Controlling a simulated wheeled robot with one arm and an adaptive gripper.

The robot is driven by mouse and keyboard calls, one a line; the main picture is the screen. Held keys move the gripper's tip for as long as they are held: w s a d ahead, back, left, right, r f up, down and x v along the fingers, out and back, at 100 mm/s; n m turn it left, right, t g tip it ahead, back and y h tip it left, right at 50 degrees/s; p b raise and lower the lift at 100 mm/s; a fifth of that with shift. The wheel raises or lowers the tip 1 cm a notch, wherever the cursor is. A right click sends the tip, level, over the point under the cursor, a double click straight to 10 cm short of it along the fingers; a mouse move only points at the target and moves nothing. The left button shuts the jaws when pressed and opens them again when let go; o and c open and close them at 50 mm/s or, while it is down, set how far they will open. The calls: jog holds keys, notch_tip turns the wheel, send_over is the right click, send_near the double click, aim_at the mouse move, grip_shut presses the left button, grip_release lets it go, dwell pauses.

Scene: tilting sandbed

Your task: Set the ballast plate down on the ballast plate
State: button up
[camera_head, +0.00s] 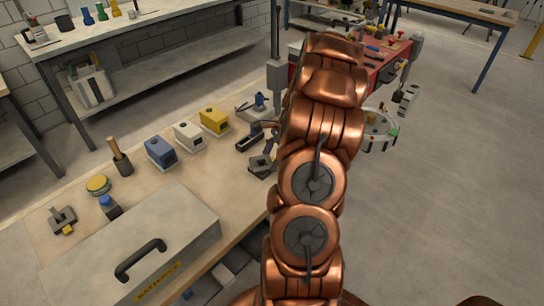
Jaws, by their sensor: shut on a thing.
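My copper-coloured arm rises through the middle of the head view and covers what lies behind it. My gripper cannot be made out; the far end of the arm is hidden. I cannot identify either ballast plate with certainty. A round, pale metal-rimmed pan (379,138) shows just right of the arm, with a small brass-coloured piece and a green piece on it. Its left part is hidden by the arm.
The workbench (215,170) at left holds a large grey case (185,225), blue (160,152), white (189,136) and yellow (214,121) boxes, and small dark tools beside my arm. A red cart (367,75) stands behind. Open floor (460,180) lies right.

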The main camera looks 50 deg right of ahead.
jog(key=shift+f, duration=0.1)
jog(key=o, duration=1.3)
jog(key=shift+c, duration=0.2)
jog(key=shift+r+p, duration=1.5)
jog(key=shift+r, duration=2.5)
